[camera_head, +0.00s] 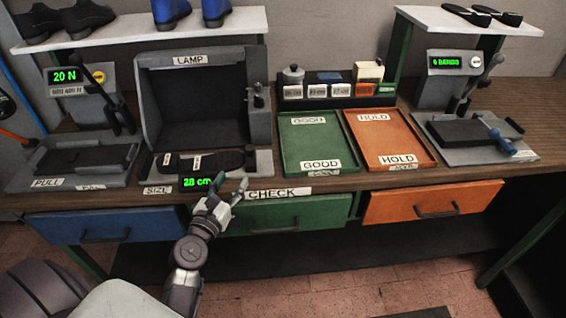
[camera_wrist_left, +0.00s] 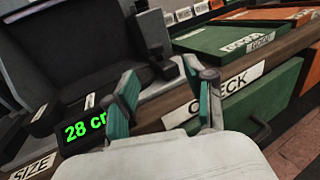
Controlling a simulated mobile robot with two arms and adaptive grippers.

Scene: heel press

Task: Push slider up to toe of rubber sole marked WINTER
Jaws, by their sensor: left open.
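A dark rubber sole (camera_head: 215,162) lies on the size gauge (camera_head: 265,168) under the lamp hood, with small white labels too small to read. A dark block at the gauge's right end, seemingly the slider (camera_head: 250,156), sits close to the sole's right tip; I cannot tell whether they touch. The display (camera_head: 196,182) reads 28 cm. My left gripper (camera_head: 228,191) is open and empty, in front of the gauge's front edge, right of the display.
The lamp housing (camera_head: 198,95) stands behind the gauge. A green tray (camera_head: 283,158) and an orange tray (camera_head: 405,165) lie to the right. The bench edge with the CHECK label (camera_head: 279,194) and a green drawer (camera_head: 290,215) are below my gripper.

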